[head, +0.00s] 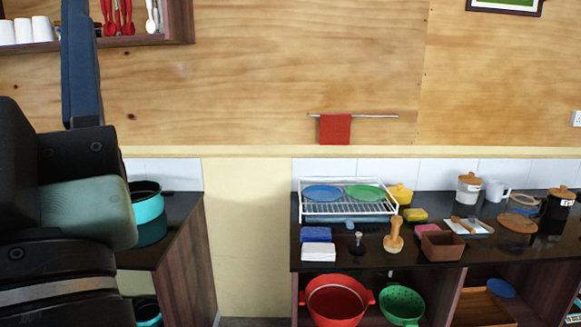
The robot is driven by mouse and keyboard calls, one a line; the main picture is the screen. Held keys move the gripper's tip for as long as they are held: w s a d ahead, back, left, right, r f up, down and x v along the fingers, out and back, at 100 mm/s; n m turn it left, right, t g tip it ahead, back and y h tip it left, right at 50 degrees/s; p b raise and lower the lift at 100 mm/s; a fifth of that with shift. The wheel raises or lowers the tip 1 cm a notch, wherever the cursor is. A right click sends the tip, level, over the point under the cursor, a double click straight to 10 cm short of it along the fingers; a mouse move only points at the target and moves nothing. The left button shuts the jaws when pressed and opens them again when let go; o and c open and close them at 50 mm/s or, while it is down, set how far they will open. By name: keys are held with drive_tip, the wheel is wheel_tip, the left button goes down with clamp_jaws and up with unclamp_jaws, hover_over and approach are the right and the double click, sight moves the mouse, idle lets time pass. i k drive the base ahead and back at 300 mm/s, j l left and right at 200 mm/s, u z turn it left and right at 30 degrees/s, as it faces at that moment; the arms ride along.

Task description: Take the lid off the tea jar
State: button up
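Two jars with wooden lids stand on the dark counter at the right in the head view. One jar (469,193) is pale, with a small label and its wooden lid (470,178) on top. The other jar (558,208) is dark, with a white label and its wooden lid (562,193) on, near the right edge. The labels are too small to read, so I cannot tell which is the tea jar. My arm fills the left side, far from both jars. My gripper is not in view.
A white mug (495,191) stands between the jars, near a glass vessel (523,204). A round wooden board (517,223), a brown box (442,246), a wooden pestle-like tool (394,236) and a dish rack (345,207) share the counter (350,262). A gap separates it from the left counter.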

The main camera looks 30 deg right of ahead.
sight(562, 191)
drive_tip(key=i+l, duration=0.1)
drive_tip(key=l, duration=1.1)
drive_tip(key=i+l, duration=0.1)
drive_tip(key=l, duration=1.95)
drive_tip(key=k+l, duration=0.1)
drive_tip(key=l, duration=1.65)
drive_tip(key=k+l+u, duration=0.1)
drive_tip(key=l, duration=0.75)
drive_tip(key=k+l, duration=0.1)
drive_tip(key=l, duration=0.75)
drive_tip(key=k+l, duration=0.1)
drive_tip(key=l, duration=0.75)
